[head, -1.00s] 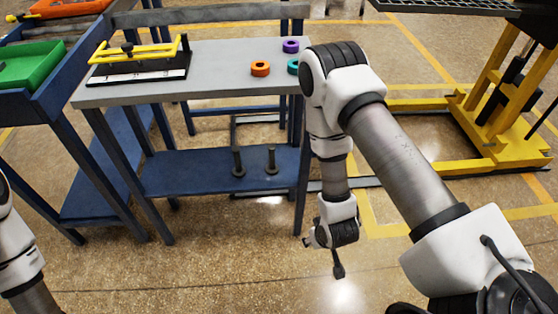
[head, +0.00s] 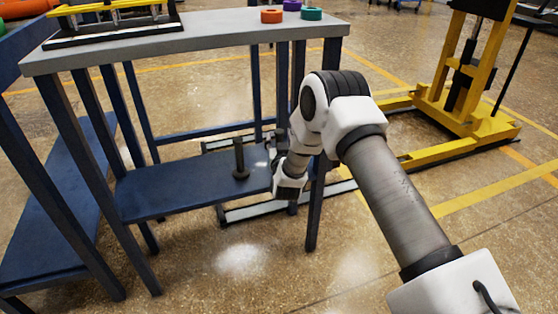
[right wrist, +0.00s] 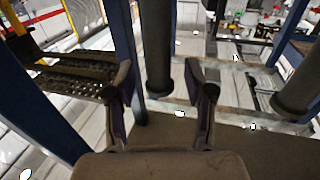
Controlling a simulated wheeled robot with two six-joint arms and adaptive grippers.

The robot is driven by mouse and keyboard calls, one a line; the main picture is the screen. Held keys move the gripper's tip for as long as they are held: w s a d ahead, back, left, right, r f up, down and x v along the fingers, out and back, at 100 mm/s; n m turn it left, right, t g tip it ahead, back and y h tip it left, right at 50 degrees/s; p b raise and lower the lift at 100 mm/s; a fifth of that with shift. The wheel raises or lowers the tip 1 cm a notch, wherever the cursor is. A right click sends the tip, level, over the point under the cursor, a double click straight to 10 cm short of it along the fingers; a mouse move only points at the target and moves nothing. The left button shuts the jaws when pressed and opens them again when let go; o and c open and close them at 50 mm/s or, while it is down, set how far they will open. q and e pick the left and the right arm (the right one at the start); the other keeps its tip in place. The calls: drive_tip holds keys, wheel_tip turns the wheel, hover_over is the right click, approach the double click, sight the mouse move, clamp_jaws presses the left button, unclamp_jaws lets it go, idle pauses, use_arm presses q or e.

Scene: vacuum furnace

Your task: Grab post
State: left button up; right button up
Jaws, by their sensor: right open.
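Two dark upright posts with wider round bases stand on the blue lower shelf (head: 165,192) of the table. The other post (right wrist: 297,80) stands off to the right. My left gripper is out of view.
A blue table leg (head: 318,190) stands close beside my right arm, and a blue leg (right wrist: 126,45) shows left of the fingers. A yellow lift frame (head: 455,125) stands right.

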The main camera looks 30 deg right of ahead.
drive_tip(key=shift+x, duration=0.85)
clamp_jaws()
drive_tip(key=shift+r, duration=0.1)
